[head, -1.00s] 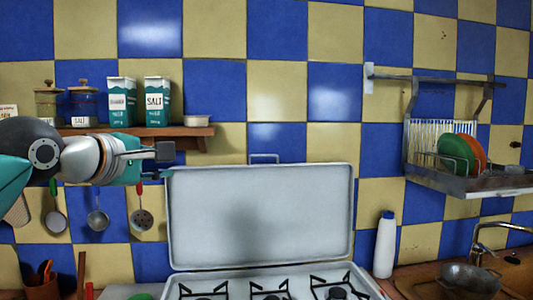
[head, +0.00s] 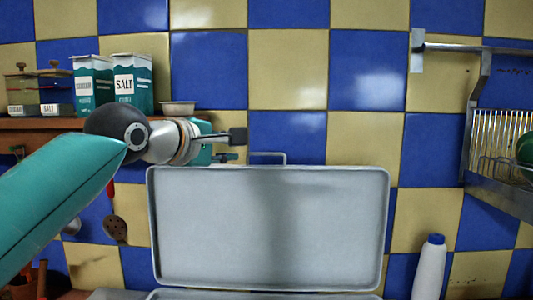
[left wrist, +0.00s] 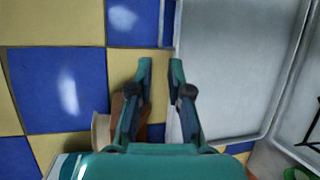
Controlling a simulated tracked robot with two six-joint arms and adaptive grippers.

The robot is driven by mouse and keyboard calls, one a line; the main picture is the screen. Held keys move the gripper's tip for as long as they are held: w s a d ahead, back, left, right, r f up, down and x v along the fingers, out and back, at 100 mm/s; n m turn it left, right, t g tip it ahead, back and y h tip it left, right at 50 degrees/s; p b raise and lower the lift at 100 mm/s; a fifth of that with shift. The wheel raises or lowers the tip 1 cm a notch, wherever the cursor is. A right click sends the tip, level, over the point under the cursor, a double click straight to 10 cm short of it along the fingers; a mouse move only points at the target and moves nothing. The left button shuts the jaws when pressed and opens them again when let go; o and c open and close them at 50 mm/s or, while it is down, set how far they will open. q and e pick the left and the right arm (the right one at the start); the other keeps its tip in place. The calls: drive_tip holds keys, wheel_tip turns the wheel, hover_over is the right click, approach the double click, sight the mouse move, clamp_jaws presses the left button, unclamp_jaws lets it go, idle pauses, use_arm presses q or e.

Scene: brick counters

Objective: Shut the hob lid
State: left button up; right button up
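The hob lid (head: 270,230) is a pale grey panel standing upright and open against the tiled wall. A thin handle (head: 268,155) rises from its top edge. The lid also shows at the right in the left wrist view (left wrist: 235,70). Only a strip of the hob (head: 260,295) shows at the bottom; the burners are out of view. My left gripper (head: 238,146) is above the lid's top edge, left of the handle. The left wrist view shows its two fingers (left wrist: 160,66) apart with nothing between them. My right gripper is not in view.
A wooden shelf (head: 40,123) with a salt carton (head: 132,85), other containers and a small bowl (head: 178,108) is behind my left arm. A white bottle (head: 429,268) stands right of the lid. A dish rack (head: 500,150) hangs at the right. The wall space above the lid is clear.

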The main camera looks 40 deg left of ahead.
sight(263, 154)
use_arm(q)
drive_tip(key=p+x, duration=0.2)
drive_tip(key=x, duration=1.3)
drive_tip(key=shift+f+p, duration=0.25)
drive_tip(key=shift+p, duration=0.05)
drive_tip(key=shift+w+a+f, duration=0.1)
drive_tip(key=shift+w+f, duration=0.1)
drive_tip(key=shift+w, duration=0.35)
drive_tip(key=shift+s, duration=0.1)
clamp_jaws()
